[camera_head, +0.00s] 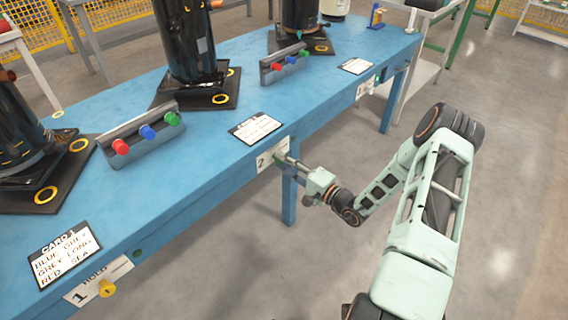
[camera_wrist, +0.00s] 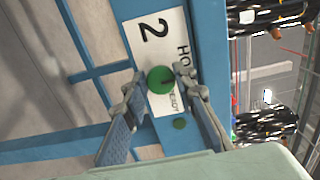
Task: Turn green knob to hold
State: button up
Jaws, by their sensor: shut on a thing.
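The green knob (camera_wrist: 160,80) sits on a white plate (camera_wrist: 168,125) marked 2, with the words HOLD and READY, on the side of the blue table. A dark mark on the knob points roughly toward the READY side. My gripper (camera_wrist: 158,82) has one finger on each side of the knob and is shut on it. In the head view, my gripper (camera_head: 285,160) reaches the plate (camera_head: 264,163) from the right and mostly hides the knob.
The blue table (camera_head: 205,150) carries black compressors (camera_head: 185,45) and grey blocks (camera_head: 145,138) with red, blue and green knobs. A yellow knob (camera_head: 107,288) is on plate 1. Cards (camera_head: 256,128) lie along the table edge. The floor (camera_head: 500,200) to the right is clear.

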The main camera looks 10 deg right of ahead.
dwell(0.3)
jog(key=o, duration=1.1)
jog(key=shift+o, duration=0.2)
jog(key=shift+d, duration=0.1)
jog(key=v, duration=1.2)
